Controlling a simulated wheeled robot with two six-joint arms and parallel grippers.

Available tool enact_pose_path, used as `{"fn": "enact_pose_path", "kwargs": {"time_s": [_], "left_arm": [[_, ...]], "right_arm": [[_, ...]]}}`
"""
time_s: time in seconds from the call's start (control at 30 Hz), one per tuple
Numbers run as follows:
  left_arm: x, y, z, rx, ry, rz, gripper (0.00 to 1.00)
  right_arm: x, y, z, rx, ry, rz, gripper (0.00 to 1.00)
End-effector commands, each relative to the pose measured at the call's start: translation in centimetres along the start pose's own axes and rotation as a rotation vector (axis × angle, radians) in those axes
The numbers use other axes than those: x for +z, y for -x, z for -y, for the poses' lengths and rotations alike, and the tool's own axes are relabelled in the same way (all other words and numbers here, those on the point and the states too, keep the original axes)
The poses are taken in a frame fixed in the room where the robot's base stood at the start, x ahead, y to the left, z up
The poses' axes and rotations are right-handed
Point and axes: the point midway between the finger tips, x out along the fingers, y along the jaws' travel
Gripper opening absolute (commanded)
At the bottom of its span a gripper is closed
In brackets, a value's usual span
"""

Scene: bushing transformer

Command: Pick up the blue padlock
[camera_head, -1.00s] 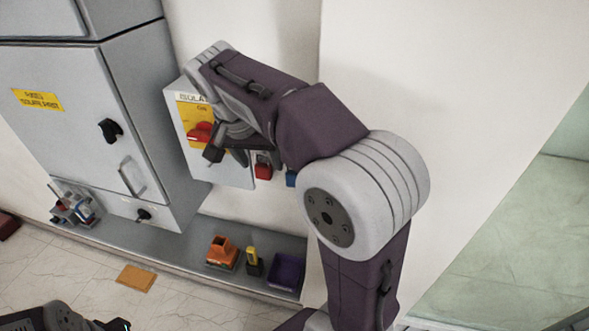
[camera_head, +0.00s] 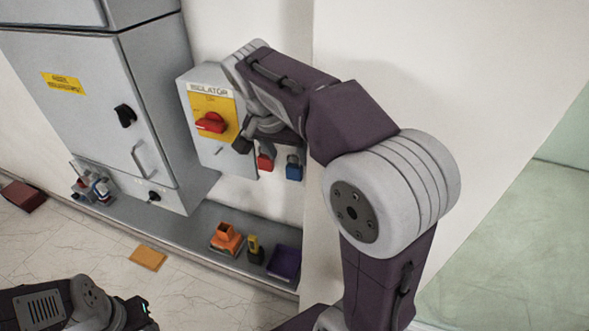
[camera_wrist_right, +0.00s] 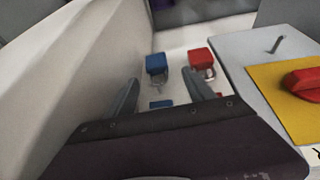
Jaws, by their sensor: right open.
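The blue padlock (camera_head: 294,170) hangs on the wall right of the isolator box, beside a red padlock (camera_head: 265,162). My right gripper (camera_head: 258,143) is in front of the box's right edge, up and left of the blue padlock and apart from it. In the right wrist view, the blue padlock (camera_wrist_right: 156,64) shows beyond the open, empty fingers (camera_wrist_right: 160,85), between their tips, and the red padlock (camera_wrist_right: 201,58) is to its right. My left arm shows at the lower left of the head view, but its fingers are not visible.
The isolator box (camera_head: 222,160) has a red rotary switch (camera_head: 211,122) on a yellow plate. A grey cabinet (camera_head: 90,105) stands to the left. On the low ledge are an orange holder (camera_head: 226,240), a yellow-and-black item (camera_head: 255,250) and a purple bin (camera_head: 284,263).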

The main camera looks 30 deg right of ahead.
Motion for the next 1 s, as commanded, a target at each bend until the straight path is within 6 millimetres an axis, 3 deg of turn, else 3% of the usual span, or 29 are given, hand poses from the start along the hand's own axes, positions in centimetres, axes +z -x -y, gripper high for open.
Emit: {"fn": "enact_pose_path", "kwargs": {"time_s": [0.27,0.4,0.53,0.77,0.87,1.0], "left_arm": [[-0.1,0.7,0.0,0.0,0.0,0.0,0.36],[-0.2,2.2,-0.1,0.0,0.0,0.0,0.36],[-0.2,2.3,-0.1,0.0,0.0,0.0,0.36],[-0.2,2.2,-0.1,0.0,0.0,0.0,0.36],[-0.2,2.2,-0.1,0.0,0.0,0.0,0.36],[-0.2,2.2,-0.1,0.0,0.0,0.0,0.36]], "right_arm": [[0.0,-1.8,0.0,0.001,0.0,0.0,0.62],[0.3,-4.1,0.0,0.004,0.002,0.003,0.62],[0.3,-6.2,0.1,0.001,0.0,0.001,0.62],[0.3,-6.7,0.2,-0.002,0.0,-0.001,0.62],[0.3,-6.6,0.2,-0.002,0.0,-0.001,0.4],[0.3,-6.6,0.2,-0.002,0.0,-0.001,0.01]]}}
